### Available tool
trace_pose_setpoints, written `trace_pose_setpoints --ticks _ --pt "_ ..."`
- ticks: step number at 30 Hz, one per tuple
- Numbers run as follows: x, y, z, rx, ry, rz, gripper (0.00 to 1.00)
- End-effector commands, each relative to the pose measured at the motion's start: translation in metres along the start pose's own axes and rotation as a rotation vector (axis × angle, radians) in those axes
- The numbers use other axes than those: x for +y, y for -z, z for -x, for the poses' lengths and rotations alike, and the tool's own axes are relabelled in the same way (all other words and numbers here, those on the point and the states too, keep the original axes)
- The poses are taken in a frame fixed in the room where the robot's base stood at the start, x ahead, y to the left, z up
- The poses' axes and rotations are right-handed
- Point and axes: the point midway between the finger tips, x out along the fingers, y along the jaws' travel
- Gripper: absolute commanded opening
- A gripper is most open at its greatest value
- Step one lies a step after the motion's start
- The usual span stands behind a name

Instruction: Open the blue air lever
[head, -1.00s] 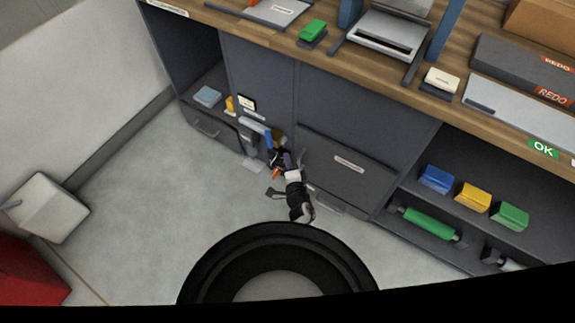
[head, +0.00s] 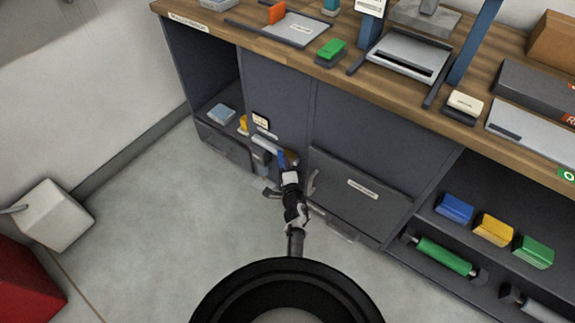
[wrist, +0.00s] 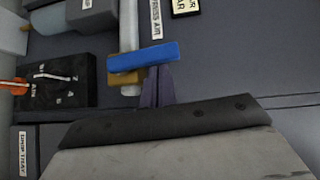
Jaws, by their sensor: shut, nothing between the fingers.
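The blue air lever (wrist: 143,57) lies nearly level across the wrist view, in front of a brass valve body (wrist: 126,78) on a pale vertical pipe (wrist: 128,30). In the head view the lever (head: 281,157) is a small blue bar low on the cabinet front. My gripper (wrist: 160,70) is shut and empty. Its fingertips are just below the lever's right half; I cannot tell whether they touch it. In the head view my gripper (head: 284,168) is at the lever and partly covers that area.
A black box with white markings (wrist: 55,82) and an orange-red part (wrist: 14,86) sit left of the valve. A drawer front (head: 360,188) is to the right, and an open shelf with coloured blocks (head: 493,230) lies beyond.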

Motion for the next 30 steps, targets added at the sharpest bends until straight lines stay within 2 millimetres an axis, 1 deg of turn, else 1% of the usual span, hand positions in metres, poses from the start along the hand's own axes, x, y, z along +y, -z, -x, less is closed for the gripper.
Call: trace_pose_setpoints --ticks 6,14,20,26,30 --pt "-0.005 -0.001 -0.001 0.0 -0.023 0.023 0.0" --pt "-0.005 -0.003 -0.003 0.0 -0.049 0.049 0.0" --pt "-0.01 -0.005 -0.005 -0.001 -0.086 0.086 0.0" --pt "-0.017 -0.009 -0.01 0.0 -0.162 0.162 0.0" --pt "-0.017 -0.013 -0.014 0.0 -0.227 0.227 0.0"
